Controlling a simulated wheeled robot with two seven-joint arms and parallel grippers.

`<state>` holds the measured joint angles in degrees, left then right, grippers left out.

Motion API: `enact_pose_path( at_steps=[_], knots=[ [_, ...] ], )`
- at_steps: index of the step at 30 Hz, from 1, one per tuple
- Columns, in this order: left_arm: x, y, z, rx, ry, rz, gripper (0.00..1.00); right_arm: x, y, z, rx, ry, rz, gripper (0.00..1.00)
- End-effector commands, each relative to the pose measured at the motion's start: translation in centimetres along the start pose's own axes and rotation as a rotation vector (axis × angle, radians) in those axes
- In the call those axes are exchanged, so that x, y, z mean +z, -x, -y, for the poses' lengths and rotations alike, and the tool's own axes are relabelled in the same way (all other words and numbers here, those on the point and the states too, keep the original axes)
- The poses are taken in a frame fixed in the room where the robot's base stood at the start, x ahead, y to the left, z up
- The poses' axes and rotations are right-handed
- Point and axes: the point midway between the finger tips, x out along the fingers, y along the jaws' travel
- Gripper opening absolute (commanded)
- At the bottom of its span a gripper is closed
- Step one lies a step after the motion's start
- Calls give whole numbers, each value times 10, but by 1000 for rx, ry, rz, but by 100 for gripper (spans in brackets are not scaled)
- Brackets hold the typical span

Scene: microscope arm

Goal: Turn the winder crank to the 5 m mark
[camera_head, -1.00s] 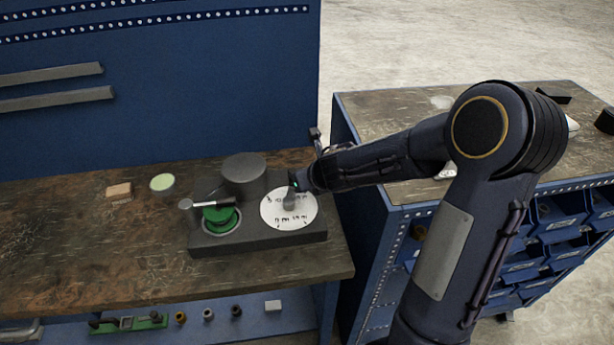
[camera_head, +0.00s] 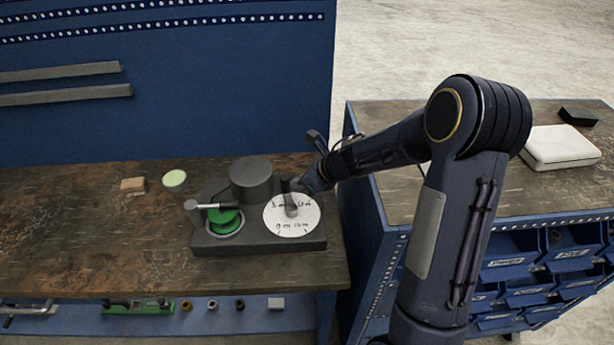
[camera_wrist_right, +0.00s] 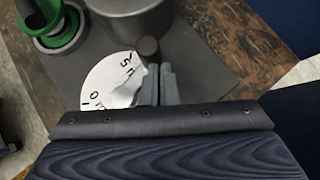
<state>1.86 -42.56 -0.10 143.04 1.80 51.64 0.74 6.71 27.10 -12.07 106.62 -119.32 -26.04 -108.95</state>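The winder is a dark base (camera_head: 262,245) on the wooden bench, with a green spool (camera_head: 225,222) at its left and a white marked dial (camera_head: 302,229) at its right. A grey upright piece (camera_head: 291,208) stands on the dial. In the right wrist view the dial (camera_wrist_right: 112,82) shows "5 m" near a dark round knob (camera_wrist_right: 148,46) and "0" lower left. My right gripper (camera_head: 302,187) is over the dial's back edge. Its fingers (camera_wrist_right: 160,73) look closed together, tips beside the knob; whether they touch it is unclear. My left gripper is out of view.
A dark cylinder (camera_head: 251,179) rises at the back of the base, close left of my gripper. A bar with a knob (camera_head: 193,206) reaches over the spool. A pale green-topped round (camera_head: 174,180) and a tan block (camera_head: 132,186) lie left. A white case (camera_head: 558,147) is on the right bench.

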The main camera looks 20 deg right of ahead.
Motion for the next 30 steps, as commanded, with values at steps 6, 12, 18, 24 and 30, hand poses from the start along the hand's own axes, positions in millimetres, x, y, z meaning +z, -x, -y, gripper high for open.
enact_pose_path(
  at_steps=[6, 12, 18, 24, 30],
  knots=[
    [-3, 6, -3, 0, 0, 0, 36, 9, -8, -2, 134, 137, 0, 0],
    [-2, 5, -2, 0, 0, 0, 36, 14, -14, -7, 129, 129, 2, 0],
    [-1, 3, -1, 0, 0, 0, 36, 18, -18, -10, 127, 129, 1, 0],
    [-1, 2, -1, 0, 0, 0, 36, 20, -20, -12, 126, 127, 1, 0],
    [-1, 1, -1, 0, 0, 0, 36, 21, -20, -13, 126, 126, 1, 0]
  ],
)
